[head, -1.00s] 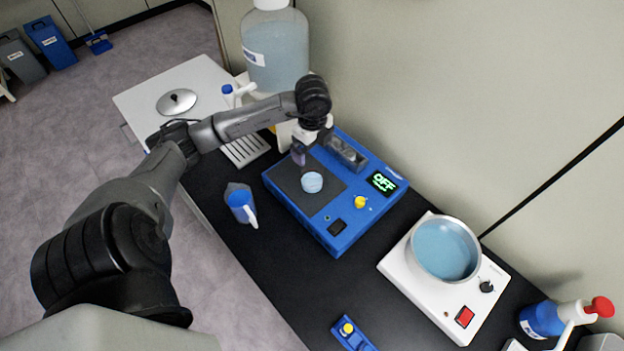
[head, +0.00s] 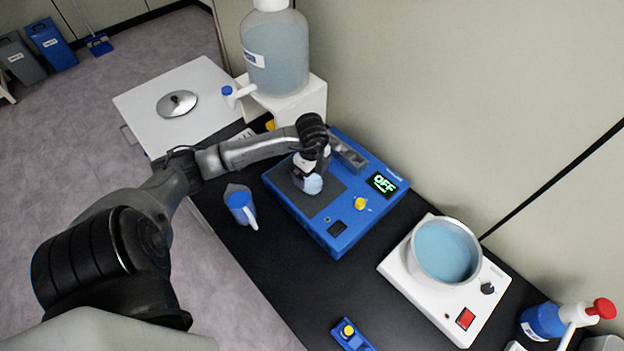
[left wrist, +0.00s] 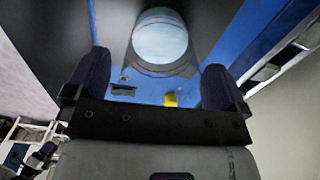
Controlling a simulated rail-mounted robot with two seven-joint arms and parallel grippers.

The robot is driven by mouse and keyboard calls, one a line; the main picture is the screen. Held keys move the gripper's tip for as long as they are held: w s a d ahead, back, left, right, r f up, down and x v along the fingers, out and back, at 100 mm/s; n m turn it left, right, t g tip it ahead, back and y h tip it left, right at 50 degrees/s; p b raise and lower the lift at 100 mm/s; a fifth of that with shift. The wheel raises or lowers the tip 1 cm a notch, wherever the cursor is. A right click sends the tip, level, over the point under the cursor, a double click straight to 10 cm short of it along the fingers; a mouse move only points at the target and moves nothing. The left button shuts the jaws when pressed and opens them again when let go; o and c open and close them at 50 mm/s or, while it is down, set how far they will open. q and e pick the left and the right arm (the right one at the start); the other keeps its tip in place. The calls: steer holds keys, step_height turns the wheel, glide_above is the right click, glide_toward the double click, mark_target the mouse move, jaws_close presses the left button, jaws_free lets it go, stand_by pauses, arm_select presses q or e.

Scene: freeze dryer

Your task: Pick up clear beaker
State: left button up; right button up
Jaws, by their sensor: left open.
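The clear beaker (head: 313,185) stands on the dark plate (head: 326,198) of the blue device and holds pale blue liquid. My left gripper (head: 307,172) is right at the beaker and partly covers it in the head view. In the left wrist view, the beaker (left wrist: 160,42) lies ahead, between the lines of the two fingers of the open gripper (left wrist: 158,85). A gap shows between each finger and the beaker's side.
The blue device (head: 340,235) has a yellow knob and a display reading OFF. A white heater with a metal pot (head: 443,251) is at right. A large bottle (head: 276,50) stands behind on a white stand.

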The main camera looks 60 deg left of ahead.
arm_select(q)
steer(key=shift+f, duration=0.55)
steer(key=shift+c, duration=0.2)
steer(key=c, duration=1)
steer(key=shift+r, duration=0.2)
